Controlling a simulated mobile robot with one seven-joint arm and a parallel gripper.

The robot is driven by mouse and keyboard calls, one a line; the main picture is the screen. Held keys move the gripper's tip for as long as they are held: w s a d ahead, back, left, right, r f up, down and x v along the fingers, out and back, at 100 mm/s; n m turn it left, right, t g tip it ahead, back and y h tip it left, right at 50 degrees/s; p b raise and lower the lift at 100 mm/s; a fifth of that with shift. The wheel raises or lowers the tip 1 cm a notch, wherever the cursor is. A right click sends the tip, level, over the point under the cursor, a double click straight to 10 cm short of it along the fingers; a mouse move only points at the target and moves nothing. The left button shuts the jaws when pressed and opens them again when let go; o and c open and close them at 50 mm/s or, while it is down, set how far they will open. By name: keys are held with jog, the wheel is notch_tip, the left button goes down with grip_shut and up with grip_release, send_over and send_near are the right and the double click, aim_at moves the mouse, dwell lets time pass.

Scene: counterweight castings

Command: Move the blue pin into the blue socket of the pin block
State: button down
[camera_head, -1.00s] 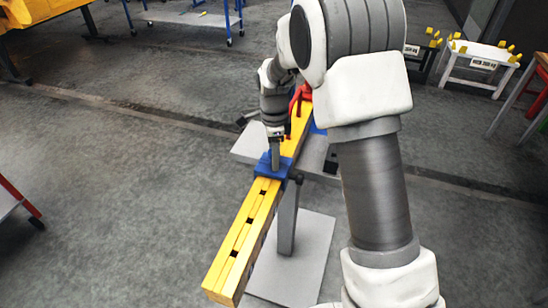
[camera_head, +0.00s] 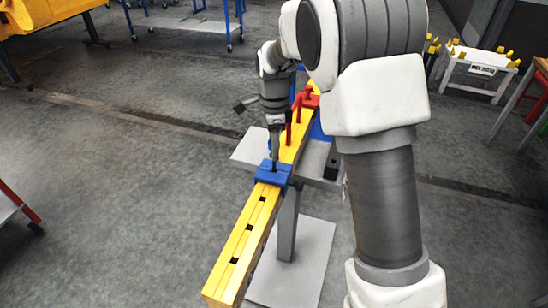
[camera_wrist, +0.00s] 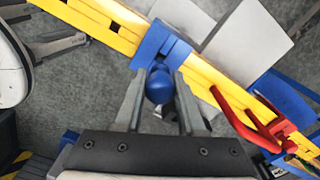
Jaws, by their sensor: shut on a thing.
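The blue pin (camera_wrist: 160,86) shows its rounded end between the two fingers of my gripper (camera_wrist: 158,92) in the wrist view; the gripper is shut on it. A blue socket piece (camera_head: 272,173) sits across the long yellow beam (camera_head: 240,240). The blue socket piece also shows in the wrist view (camera_wrist: 158,42), just beyond the pin. In the head view my gripper (camera_head: 274,160) points down right at the blue piece. The pin is hidden there, and I cannot tell how deep it sits in the socket.
A red piece (camera_head: 306,100) with upright red pins stands farther along the beam, close to my gripper; it also shows in the wrist view (camera_wrist: 250,120). The beam has square holes towards its near end. A grey post and base plate (camera_head: 300,265) stand below.

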notch_tip(320, 180, up, 4)
jog(key=shift+r+p, duration=0.25)
jog(key=shift+p, duration=0.1)
jog(key=shift+r+p, duration=2.4)
jog(key=shift+r, duration=1.3)
